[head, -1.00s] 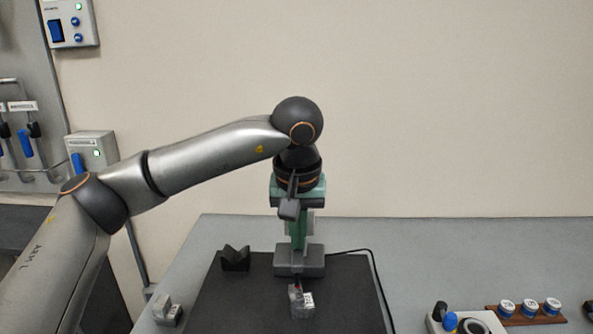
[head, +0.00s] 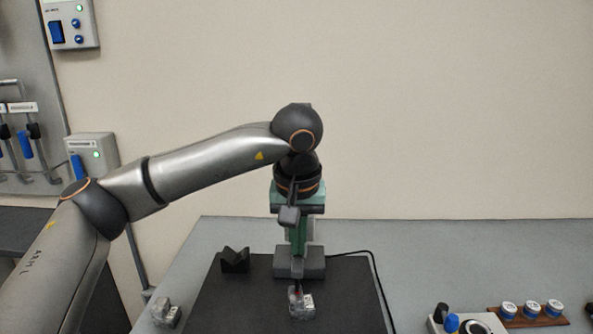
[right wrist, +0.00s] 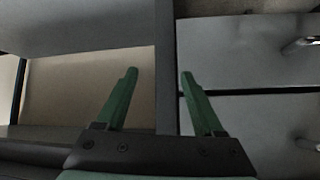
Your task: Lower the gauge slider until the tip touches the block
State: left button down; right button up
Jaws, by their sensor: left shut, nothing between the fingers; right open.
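The metal block (head: 301,304) sits on the dark plate. Just above it is a small red tip (head: 297,289); I cannot tell whether the two touch. Behind the block is a grey box-like part of the gauge (head: 314,266). My left gripper (head: 299,246) points down from above, its green fingers shut and holding nothing, in line with the gauge. My arm and gripper hide most of the gauge, including the slider, so contact with it cannot be judged. My right gripper (right wrist: 158,73) is open and empty in the right wrist view, with grey panels beyond it.
The dark plate (head: 345,300) lies on the grey bench. A black V-block (head: 235,260) stands at its back left, and small metal blocks (head: 165,312) lie left of it. A control box (head: 468,322) and a wooden rack (head: 530,316) with lidded jars stand at the right.

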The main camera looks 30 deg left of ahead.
jog(key=shift+r, duration=0.1)
pick_arm(q)
jog(key=shift+r+p, duration=0.7)
jog(key=shift+r, duration=0.1)
jog(key=shift+r+p, duration=0.5)
jog(key=shift+r, duration=0.05)
jog(key=shift+r+p, duration=0.55)
jog(key=shift+r, duration=0.05)
jog(key=shift+r+p, duration=0.75)
jog(key=shift+r, duration=0.15)
jog(key=shift+r+p, duration=0.55)
jog(key=shift+r, duration=0.1)
pick_arm(e)
jog(key=shift+h, duration=0.4)
jog(key=d+r, duration=0.1)
jog(key=s+r, duration=0.1)
jog(key=d+r, duration=0.1)
jog(key=shift+s+d+r, duration=0.15)
jog(key=shift+d+r, duration=0.15)
jog(key=shift+r, duration=0.1)
